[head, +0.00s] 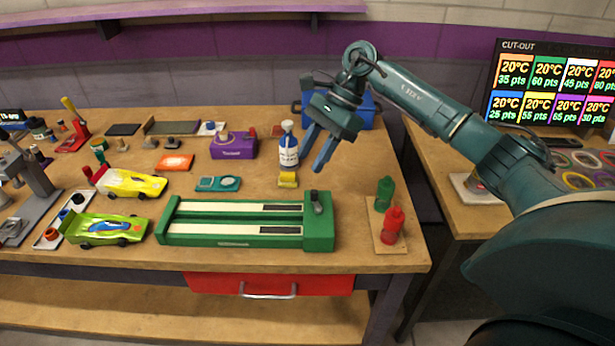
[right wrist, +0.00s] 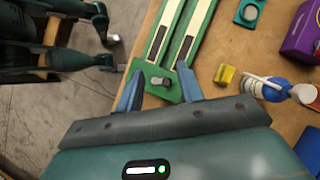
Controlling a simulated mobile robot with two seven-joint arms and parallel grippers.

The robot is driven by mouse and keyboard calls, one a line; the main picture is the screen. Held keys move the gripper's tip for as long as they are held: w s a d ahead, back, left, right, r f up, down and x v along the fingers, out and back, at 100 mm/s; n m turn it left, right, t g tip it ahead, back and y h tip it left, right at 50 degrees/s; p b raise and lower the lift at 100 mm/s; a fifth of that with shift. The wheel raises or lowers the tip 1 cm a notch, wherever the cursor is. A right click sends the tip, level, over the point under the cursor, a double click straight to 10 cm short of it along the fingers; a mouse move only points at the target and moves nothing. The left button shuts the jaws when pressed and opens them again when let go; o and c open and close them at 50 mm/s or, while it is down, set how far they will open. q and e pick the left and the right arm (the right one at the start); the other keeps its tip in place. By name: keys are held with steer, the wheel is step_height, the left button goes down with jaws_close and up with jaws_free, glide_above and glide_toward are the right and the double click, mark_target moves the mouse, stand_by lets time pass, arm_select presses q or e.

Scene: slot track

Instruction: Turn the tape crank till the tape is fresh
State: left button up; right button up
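The green slot track (head: 245,242) lies on the bench with two cream strips along it, each with a dark patch at its right end. A grey crank (head: 317,203) sits on the track's right end; its pale knob also shows in the right wrist view (right wrist: 166,83). My right gripper (head: 315,160) is open and empty, above and behind the crank, fingers pointing down. In the right wrist view its fingers (right wrist: 160,82) appear either side of the knob, apart from it. My left gripper is not identifiable. I cannot tell the tape's condition.
A white-blue bottle (head: 289,150) and yellow block (head: 288,180) stand behind the track. Red and green bottles (head: 391,228) stand on a board to its right. Green (head: 104,229) and yellow (head: 128,183) cars lie left. A purple box (head: 234,147) stands behind.

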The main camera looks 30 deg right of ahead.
mark_target(314, 191)
steer(key=d+r+h, duration=0.2)
steer(key=d, duration=0.4)
steer(key=p+x, duration=0.2)
steer(key=x, duration=1)
steer(key=shift+a+f, duration=0.2)
steer(key=shift+a, duration=0.1)
steer(key=shift+c, duration=0.5)
steer(key=shift+w, duration=0.1)
jaws_close()
